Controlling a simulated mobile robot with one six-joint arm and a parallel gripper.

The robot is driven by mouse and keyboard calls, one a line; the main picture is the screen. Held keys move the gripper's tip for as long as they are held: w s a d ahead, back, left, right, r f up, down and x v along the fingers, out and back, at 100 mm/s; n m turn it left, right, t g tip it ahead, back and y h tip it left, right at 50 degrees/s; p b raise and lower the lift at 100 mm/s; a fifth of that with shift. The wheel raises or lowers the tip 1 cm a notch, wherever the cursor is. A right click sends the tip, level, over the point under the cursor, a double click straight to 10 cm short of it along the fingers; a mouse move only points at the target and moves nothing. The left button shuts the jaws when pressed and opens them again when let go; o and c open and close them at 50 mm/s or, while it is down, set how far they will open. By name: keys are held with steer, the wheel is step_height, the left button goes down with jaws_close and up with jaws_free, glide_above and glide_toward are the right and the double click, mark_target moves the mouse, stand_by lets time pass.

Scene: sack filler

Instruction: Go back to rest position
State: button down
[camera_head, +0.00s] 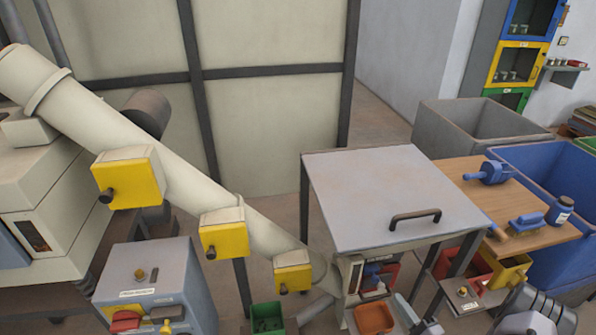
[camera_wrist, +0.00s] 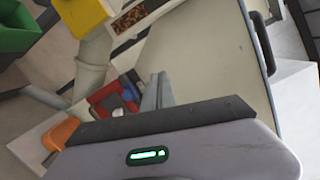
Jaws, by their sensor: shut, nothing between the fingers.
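My gripper (camera_wrist: 157,82) shows in the wrist view as two narrow grey fingers lying close together, with nothing between them. Below them is the broad grey body of my gripper with a green light. The fingers point toward a pale cabinet with small red and blue items (camera_wrist: 112,98). In the head view, parts of my arm show at the bottom right, beside the grey-topped table (camera_head: 375,185).
The grey-topped table has a black handle (camera_head: 415,216). A wooden board (camera_head: 510,205) with blue tools is to its right, before a blue bin (camera_head: 560,165) and a grey bin (camera_head: 470,120). A pale sloping pipe (camera_head: 150,150) with yellow boxes fills the left. An orange tray (camera_head: 374,319) is near the bottom.

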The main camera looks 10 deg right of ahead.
steer(key=w+a+r+n+g+y, duration=0.3)
steer(key=a+r+n+g+y, duration=0.4)
steer(key=a+r, duration=0.6)
steer(key=s+a+r+n+g+y, duration=0.2)
steer(key=s+a+r+n+g, duration=0.3)
steer(key=a+r, duration=0.5)
steer(key=s+r+n+h, duration=0.1)
steer(key=s+r+h, duration=0.5)
steer(key=s, duration=0.3)
steer(key=s+a+r+n+h, duration=0.1)
steer(key=s+r+h, duration=0.4)
steer(key=s+r, duration=0.2)
steer(key=shift+s+r+h, duration=0.3)
steer(key=shift+s+h, duration=0.1)
steer(key=shift+s, duration=0.55)
